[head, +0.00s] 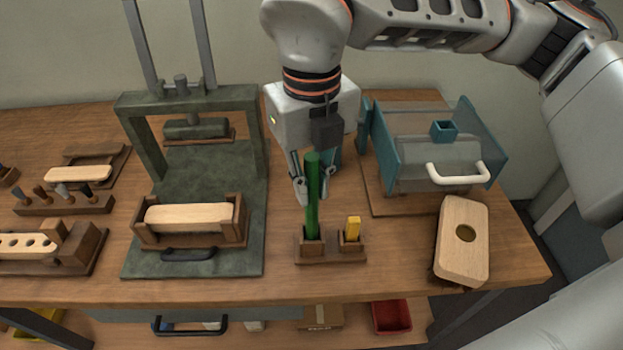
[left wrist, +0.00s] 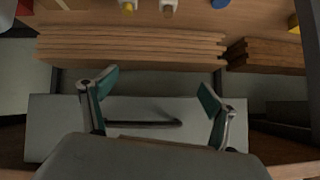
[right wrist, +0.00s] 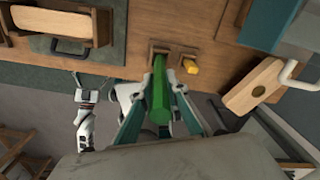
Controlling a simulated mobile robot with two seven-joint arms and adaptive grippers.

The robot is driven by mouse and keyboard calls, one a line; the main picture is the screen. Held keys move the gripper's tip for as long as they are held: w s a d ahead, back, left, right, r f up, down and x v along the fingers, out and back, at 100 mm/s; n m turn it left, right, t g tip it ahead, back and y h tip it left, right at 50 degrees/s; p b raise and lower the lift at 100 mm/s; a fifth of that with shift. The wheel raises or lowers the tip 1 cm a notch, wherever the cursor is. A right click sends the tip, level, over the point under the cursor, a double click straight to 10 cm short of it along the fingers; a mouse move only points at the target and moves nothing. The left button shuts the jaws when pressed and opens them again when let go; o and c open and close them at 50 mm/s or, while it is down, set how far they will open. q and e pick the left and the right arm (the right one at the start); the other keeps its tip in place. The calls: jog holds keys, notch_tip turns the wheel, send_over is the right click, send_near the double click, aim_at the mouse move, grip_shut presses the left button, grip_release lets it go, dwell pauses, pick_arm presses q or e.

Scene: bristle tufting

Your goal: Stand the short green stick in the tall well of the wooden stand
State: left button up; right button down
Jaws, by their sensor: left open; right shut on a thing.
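The green stick (head: 313,200) stands upright, its lower end at the left well of the small wooden stand (head: 330,257). I cannot tell how deep that end sits. A short yellow stick (head: 352,229) stands in the stand's right well. My right gripper (head: 315,190) is shut on the green stick from behind, above the stand. In the right wrist view the green stick (right wrist: 158,95) runs between the fingers toward the stand (right wrist: 172,50). My left gripper (left wrist: 155,98) is open and empty in the left wrist view, away from the stand; it is not in the head view.
A dark green press (head: 255,130) with a pale wooden block (head: 189,216) stands left of the stand. A teal clear-sided box (head: 440,145) with a white handle is behind right. A wooden block with a hole (head: 462,255) lies at the right front. Racks fill the far left.

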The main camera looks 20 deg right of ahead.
aim_at(312, 200)
pick_arm(q)
jog(key=shift+s+f+b, duration=0.25)
jog(key=shift+f+b, duration=0.2)
jog(key=shift+f, duration=0.3)
pick_arm(e)
jog(key=shift+f, duration=1.3)
pick_arm(q)
jog(key=shift+s+f, duration=0.2)
pick_arm(e)
jog(key=shift+f, duration=0.25)
jog(key=shift+f, duration=0.3)
jog(key=c, duration=1.9)
grip_release()
jog(key=o, duration=0.4)
jog(key=shift+r, duration=0.1)
